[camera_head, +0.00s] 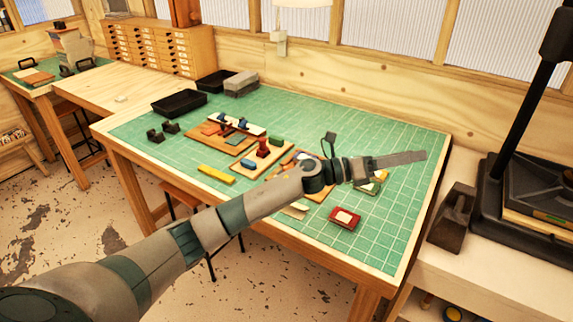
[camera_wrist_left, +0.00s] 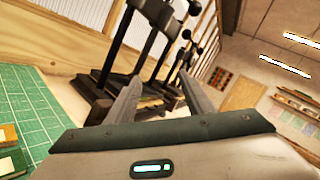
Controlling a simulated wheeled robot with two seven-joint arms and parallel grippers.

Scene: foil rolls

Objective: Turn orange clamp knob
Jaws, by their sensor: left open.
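Small fixtures on boards stand in the middle of the green mat (camera_head: 400,235) in the head view. One is a tan board with an upright red piece (camera_head: 262,147) and a small blue piece (camera_head: 248,164). An orange-brown board (camera_head: 228,144) lies behind it. Some orange parts (camera_head: 283,165) show just left of my left wrist, partly hidden by my arm. I cannot tell which part is the orange clamp knob. My left gripper (camera_head: 420,156) is open and empty above the mat's right side, pointing right, away from the fixtures. In its wrist view the fingers (camera_wrist_left: 158,82) stand apart.
A red box (camera_head: 344,217) lies at the mat's front right, and a yellow block (camera_head: 216,174) at its front left. Black trays (camera_head: 179,103) stand at the back left. A black press-like stand (camera_head: 505,175) rises beyond the table's right edge. The front right mat is mostly clear.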

